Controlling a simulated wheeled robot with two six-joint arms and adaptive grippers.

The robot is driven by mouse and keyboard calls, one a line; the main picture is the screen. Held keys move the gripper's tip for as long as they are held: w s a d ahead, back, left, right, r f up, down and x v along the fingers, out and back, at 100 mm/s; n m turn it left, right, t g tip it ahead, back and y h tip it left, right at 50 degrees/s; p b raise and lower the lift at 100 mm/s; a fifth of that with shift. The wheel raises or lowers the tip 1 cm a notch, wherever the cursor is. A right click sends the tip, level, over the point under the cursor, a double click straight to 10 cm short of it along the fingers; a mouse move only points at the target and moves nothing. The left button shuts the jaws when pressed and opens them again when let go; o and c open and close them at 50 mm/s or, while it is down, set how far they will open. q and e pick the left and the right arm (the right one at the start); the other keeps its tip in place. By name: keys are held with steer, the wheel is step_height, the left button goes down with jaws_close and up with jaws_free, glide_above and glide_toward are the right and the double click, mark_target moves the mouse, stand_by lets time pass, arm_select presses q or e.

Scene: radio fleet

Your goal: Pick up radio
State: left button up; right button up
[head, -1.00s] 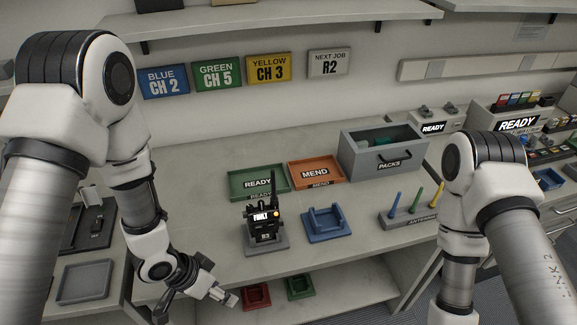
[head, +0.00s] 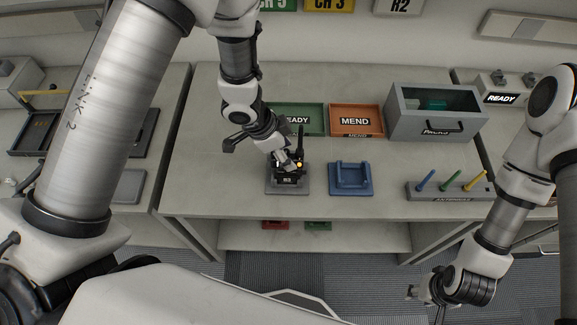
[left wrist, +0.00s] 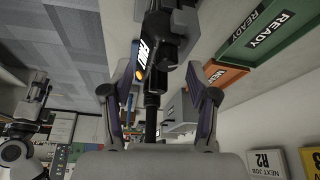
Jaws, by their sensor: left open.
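The black radio (head: 289,172) stands upright on a grey stand (head: 287,191) on the bench, its antenna up and an orange light lit. In the left wrist view the radio (left wrist: 158,50) shows a "FAULT" label and lies between the two fingers. My left gripper (head: 290,160) is at the radio from behind and above, its fingers apart on either side; I see no clear contact. It also shows in the left wrist view (left wrist: 163,90). My right gripper (head: 424,296) is low in front of the bench at right, away from the radio; its jaws are too small to read.
A blue cradle (head: 366,190) sits right of the radio. Behind are the green READY tray (head: 314,112), the orange MEND tray (head: 371,107) and the grey PACKS bin (head: 395,128). An antenna rack (head: 425,193) stands at right. The bench left of the radio is clear.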

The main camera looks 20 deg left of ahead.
arm_select(q)
steer(key=shift+s+a+r, duration=0.1)
steer(key=shift+s+r, duration=0.05)
steer(key=shift+s, duration=0.05)
steer(key=shift+c, duration=0.7)
steer(key=shift+s+r, duration=0.1)
steer(key=shift+s, duration=0.1)
jaws_close()
arm_select(e)
steer(key=shift+s+a+r, duration=0.1)
steer(key=shift+s, duration=0.15)
